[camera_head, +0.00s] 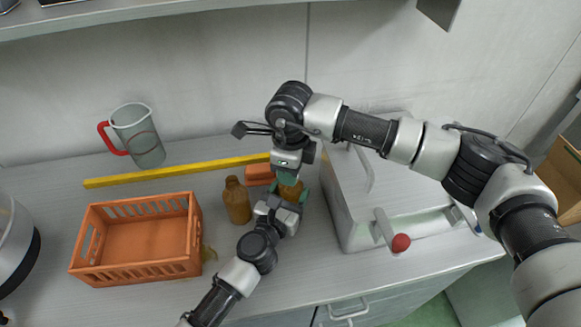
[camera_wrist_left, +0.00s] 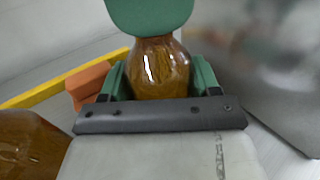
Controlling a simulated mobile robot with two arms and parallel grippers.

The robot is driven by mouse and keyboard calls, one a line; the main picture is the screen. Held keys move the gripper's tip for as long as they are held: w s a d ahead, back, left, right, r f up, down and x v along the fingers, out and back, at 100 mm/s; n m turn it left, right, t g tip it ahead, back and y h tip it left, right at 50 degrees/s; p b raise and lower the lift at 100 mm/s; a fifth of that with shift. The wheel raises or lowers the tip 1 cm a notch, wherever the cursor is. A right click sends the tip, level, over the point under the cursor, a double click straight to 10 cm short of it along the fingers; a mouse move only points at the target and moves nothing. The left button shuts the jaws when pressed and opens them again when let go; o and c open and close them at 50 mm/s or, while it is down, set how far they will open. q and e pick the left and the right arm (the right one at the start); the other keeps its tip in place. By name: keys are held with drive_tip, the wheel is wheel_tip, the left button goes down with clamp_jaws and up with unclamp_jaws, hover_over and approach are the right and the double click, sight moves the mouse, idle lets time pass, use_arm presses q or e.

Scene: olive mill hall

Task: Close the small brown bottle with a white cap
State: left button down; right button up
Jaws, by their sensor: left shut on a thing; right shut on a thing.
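A small brown bottle (camera_head: 291,191) stands upright on the counter between my two grippers. It fills the middle of the left wrist view (camera_wrist_left: 160,72). My left gripper (camera_wrist_left: 160,84) is shut on its body, one green finger on each side. My right gripper (camera_head: 287,176) comes from above and is shut at the bottle's top. Its green finger (camera_wrist_left: 150,14) covers the bottle's mouth in the left wrist view. The white cap is not visible; it is hidden behind the right fingers, so I cannot tell how it sits on the neck.
Another brown bottle (camera_head: 237,201) stands just left of the held one. An orange block (camera_head: 259,174) and a yellow bar (camera_head: 180,171) lie behind. An orange crate (camera_head: 187,207) and a jug with a red handle (camera_head: 146,157) are further left. A grey box-like machine (camera_head: 345,215) stands close on the right.

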drive_tip(key=m, duration=0.4)
drive_tip(key=o, duration=1)
drive_tip(key=shift+r, duration=0.1)
drive_tip(key=shift+r, duration=2.2)
drive_tip(key=shift+c, duration=0.3)
